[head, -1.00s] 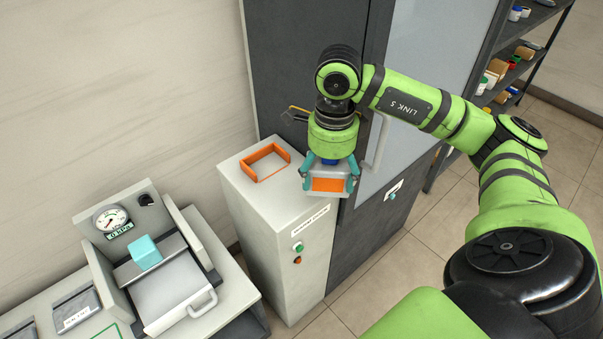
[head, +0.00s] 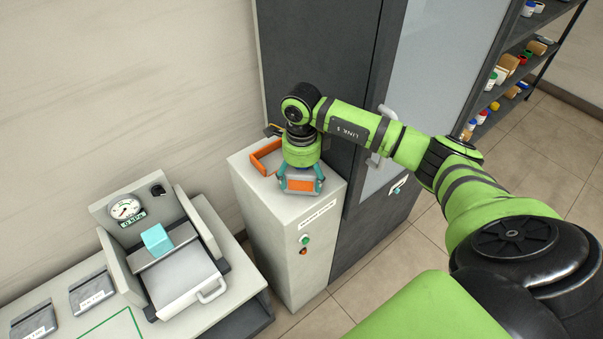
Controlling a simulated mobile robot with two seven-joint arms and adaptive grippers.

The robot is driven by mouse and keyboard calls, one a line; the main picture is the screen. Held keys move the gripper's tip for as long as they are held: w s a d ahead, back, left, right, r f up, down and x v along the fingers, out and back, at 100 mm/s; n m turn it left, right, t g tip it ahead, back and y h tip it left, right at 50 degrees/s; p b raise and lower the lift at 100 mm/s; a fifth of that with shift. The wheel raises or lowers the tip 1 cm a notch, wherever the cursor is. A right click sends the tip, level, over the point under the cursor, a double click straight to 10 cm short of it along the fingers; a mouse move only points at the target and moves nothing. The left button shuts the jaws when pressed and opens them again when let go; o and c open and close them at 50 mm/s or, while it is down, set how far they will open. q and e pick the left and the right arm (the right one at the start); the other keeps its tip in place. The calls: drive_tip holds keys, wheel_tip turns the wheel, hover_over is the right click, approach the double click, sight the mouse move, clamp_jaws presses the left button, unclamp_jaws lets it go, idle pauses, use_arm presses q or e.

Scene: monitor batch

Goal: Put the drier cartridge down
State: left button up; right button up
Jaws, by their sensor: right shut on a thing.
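The drier cartridge (head: 299,187) is a small grey box with an orange front panel. My right gripper (head: 300,178), with teal fingers, is shut on it from above. The cartridge is over the front right part of the light grey cabinet's top (head: 254,181); I cannot tell whether it touches the surface. An orange bracket frame (head: 259,163) is on that top, just left of and behind the cartridge. My gripper and wrist hide the bracket's right part. My left gripper is not in view.
A tall dark cabinet (head: 320,60) with a glass door stands behind my right arm. Shelves (head: 515,70) with bottles stand at far right.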

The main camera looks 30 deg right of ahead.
sight(301, 171)
drive_tip(key=shift+f, duration=0.2)
drive_tip(key=o, duration=1.2)
drive_tip(key=shift+r, duration=0.1)
drive_tip(key=shift+r, duration=0.4)
wheel_tip(301, 171, up, 12)
drive_tip(key=b, duration=0.2)
drive_tip(key=shift+f+b, duration=0.25)
drive_tip(key=shift+b, duration=0.05)
drive_tip(key=shift+a, duration=0.1)
